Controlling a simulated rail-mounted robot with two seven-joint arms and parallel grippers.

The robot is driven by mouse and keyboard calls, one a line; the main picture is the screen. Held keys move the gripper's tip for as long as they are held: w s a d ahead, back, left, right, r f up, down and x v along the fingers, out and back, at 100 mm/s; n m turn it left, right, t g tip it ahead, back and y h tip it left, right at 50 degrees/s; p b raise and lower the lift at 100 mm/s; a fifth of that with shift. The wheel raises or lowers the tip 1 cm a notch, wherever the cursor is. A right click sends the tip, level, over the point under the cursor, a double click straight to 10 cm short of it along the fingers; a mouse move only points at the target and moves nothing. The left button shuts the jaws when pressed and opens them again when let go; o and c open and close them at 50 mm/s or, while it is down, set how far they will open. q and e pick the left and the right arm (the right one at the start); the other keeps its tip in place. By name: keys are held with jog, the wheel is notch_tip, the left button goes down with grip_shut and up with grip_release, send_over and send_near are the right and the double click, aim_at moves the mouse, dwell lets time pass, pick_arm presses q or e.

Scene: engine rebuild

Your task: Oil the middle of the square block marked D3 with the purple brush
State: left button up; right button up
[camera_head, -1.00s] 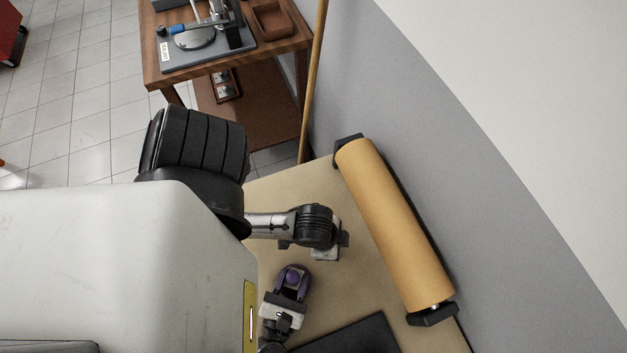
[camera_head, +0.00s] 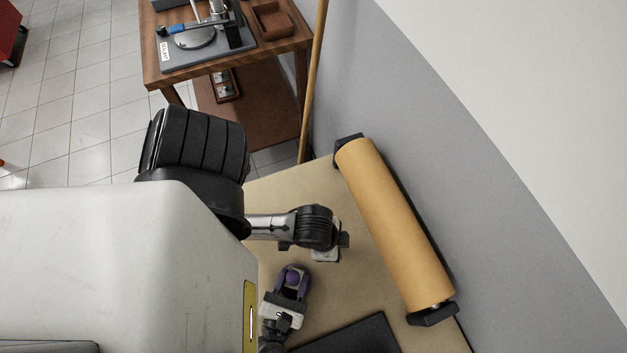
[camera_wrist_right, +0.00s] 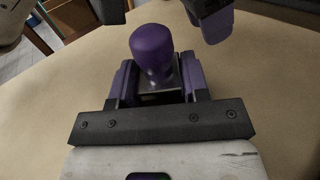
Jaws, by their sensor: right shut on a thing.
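My right gripper (camera_head: 292,283) is low in the middle of the head view, over the tan tabletop. It is shut on the purple brush (camera_head: 292,276). In the right wrist view the brush's rounded purple handle (camera_wrist_right: 152,50) stands up between the fingers; its bristles are hidden. My left gripper (camera_head: 314,243) is just above it in the head view, seen from behind. Its two fingers also show at the top of the right wrist view (camera_wrist_right: 158,14), spread apart with nothing visible between them. The square block marked D3 does not show in either view.
A brown paper roll (camera_head: 395,225) on black end brackets lies along the table's right edge by the wall. A dark mat (camera_head: 355,338) lies at the bottom. A wooden side table (camera_head: 275,52) with a grey stand stands at the back. Bare tan tabletop (camera_head: 345,290) lies right of my grippers.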

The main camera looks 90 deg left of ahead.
aim_at(292, 279)
pick_arm(q)
jog(key=r+p, duration=0.3)
jog(key=shift+a, duration=0.2)
pick_arm(e)
notch_tip(292, 279, up, 3)
jog(key=shift+f, duration=0.1)
notch_tip(292, 279, up, 4)
jog(key=p, duration=0.4)
pick_arm(q)
jog(key=r, duration=0.3)
jog(key=shift+d+r, duration=0.2)
jog(key=shift+r, duration=0.15)
jog(key=shift+a, duration=0.1)
